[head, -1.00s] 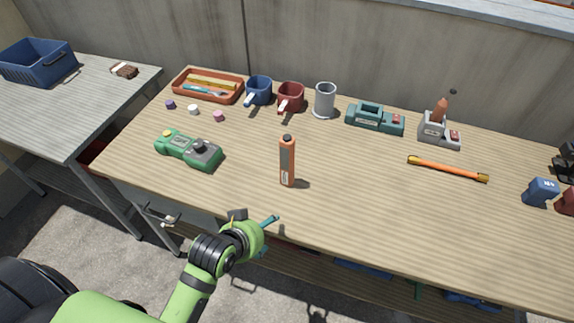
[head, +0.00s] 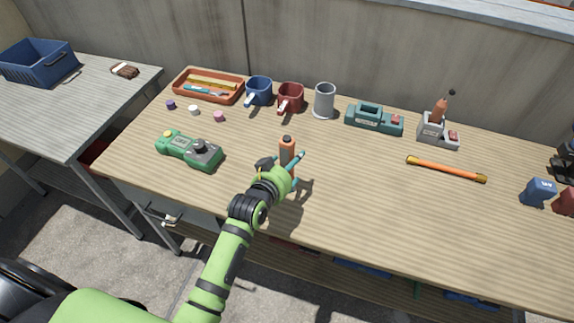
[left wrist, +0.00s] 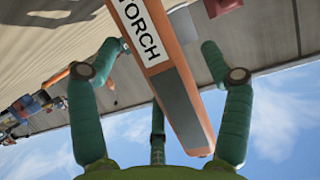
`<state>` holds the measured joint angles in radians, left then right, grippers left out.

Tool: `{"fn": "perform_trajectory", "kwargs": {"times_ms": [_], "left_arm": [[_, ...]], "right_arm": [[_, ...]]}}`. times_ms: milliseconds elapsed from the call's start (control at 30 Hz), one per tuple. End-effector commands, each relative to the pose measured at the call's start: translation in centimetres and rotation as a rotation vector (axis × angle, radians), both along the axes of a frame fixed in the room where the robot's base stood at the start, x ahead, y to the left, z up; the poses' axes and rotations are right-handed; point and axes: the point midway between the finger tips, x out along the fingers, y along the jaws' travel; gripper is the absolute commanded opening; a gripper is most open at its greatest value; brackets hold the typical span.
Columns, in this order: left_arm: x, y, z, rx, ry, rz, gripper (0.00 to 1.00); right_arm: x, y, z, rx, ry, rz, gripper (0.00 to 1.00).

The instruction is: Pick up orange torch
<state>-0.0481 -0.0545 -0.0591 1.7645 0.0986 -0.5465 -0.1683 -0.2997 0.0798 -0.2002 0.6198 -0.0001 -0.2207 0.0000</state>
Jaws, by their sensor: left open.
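The orange torch (head: 287,148) stands upright near the middle of the wooden workbench. My left gripper (head: 284,165) is at the torch, its fingers spread on either side and hiding the torch's lower part in the head view. In the left wrist view the torch (left wrist: 162,65), with a grey panel and a white label reading TORCH, lies between the open green fingers of the gripper (left wrist: 165,70). No firm closing on the torch shows. My right gripper is not in view.
A green meter (head: 188,151) lies left of the torch. A blue mug (head: 258,92), a red mug (head: 291,98) and a grey tankard (head: 324,101) stand behind it. An orange bar (head: 447,169) lies to the right.

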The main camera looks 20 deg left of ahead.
Motion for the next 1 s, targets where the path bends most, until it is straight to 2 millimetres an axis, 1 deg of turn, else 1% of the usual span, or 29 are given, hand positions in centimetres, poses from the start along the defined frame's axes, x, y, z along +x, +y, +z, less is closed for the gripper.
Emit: {"fn": "perform_trajectory", "kwargs": {"times_ms": [100,300,367,400,467,500,833,1000], "left_arm": [[0.5,-0.1,-0.3,-0.001,0.002,0.000,0.79],[0.5,-0.1,-0.3,-0.001,0.001,0.000,0.79],[0.5,-0.1,-0.3,-0.001,0.001,0.000,0.55],[0.5,-0.1,-0.3,-0.001,0.002,0.000,0.39],[0.5,-0.1,-0.3,-0.001,0.002,0.000,0.15],[0.5,-0.1,-0.3,-0.001,0.002,0.000,0.08],[0.5,-0.1,-0.1,-0.001,-0.001,0.000,0.07],[0.8,0.0,0.9,0.000,-0.002,0.000,0.07]], "right_arm": [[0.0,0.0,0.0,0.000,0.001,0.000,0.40],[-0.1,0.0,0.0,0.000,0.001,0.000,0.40],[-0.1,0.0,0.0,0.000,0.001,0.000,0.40],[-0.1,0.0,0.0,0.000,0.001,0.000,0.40],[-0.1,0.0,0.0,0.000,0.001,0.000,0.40],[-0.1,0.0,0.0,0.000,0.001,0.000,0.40],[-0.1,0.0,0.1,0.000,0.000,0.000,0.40],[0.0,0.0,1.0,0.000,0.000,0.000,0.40]]}}
